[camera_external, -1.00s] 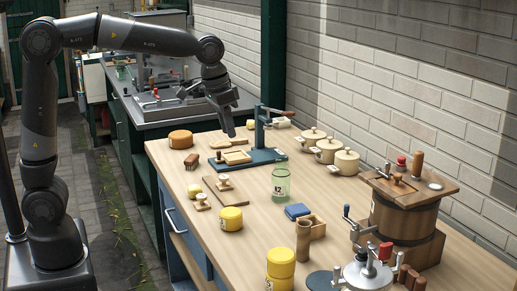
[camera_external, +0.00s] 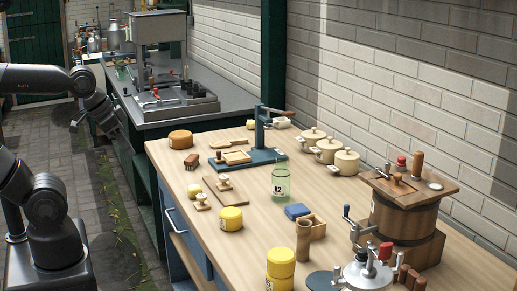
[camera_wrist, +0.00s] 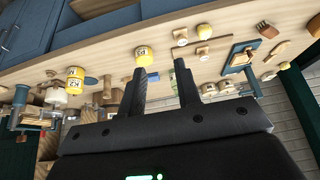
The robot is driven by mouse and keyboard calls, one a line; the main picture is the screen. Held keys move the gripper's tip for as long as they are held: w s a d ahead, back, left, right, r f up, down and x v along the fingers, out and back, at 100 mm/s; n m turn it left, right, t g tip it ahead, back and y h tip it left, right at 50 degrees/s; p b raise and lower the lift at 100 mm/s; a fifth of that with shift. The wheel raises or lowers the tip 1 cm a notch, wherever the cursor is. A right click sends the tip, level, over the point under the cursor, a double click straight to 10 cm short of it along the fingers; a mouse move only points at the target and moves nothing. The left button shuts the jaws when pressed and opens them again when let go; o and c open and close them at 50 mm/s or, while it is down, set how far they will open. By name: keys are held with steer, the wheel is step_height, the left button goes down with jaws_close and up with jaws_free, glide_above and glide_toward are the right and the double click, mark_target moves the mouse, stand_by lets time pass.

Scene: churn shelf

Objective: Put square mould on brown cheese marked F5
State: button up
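A round orange-brown cheese (camera_external: 180,139) sits at the far left corner of the wooden table; no F5 mark is readable on it. My gripper (camera_external: 98,122) is off the table's left side, above the paved path, away from both.
A blue press (camera_external: 262,150) with a wooden board stands behind the middle. A brick wall bounds the right side. The left front edge is clear.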

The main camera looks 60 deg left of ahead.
stand_by(0.4)
steer(key=w+d+r+g, duration=0.1)
steer(key=w+d+r, duration=0.15)
steer(key=w, duration=0.95)
steer(key=w+d+r+g, duration=0.2)
steer(key=w+d, duration=0.2)
steer(key=w, duration=0.9)
steer(key=w+d+f+g, duration=0.1)
steer(key=w+d+f, duration=0.2)
steer(key=w, duration=0.3)
steer(key=w+d+f, duration=0.3)
steer(key=w+f, duration=0.1)
steer(key=w, duration=0.2)
steer(key=shift+g, duration=0.8)
steer(key=w+d+f, duration=0.2)
steer(key=f, duration=0.2)
steer(key=w+d+f, duration=0.2)
steer(key=f, duration=0.3)
steer(key=w+d+f, duration=0.2)
steer(key=f, duration=0.3)
steer(key=shift+w+d+f, duration=0.1)
steer(key=shift+w+f, duration=0.15)
steer(key=shift+w, duration=0.1)
steer(key=f, duration=0.5)
steer(key=shift+d+f, duration=0.1)
steer(key=shift+d, duration=0.15)
jaws_close()
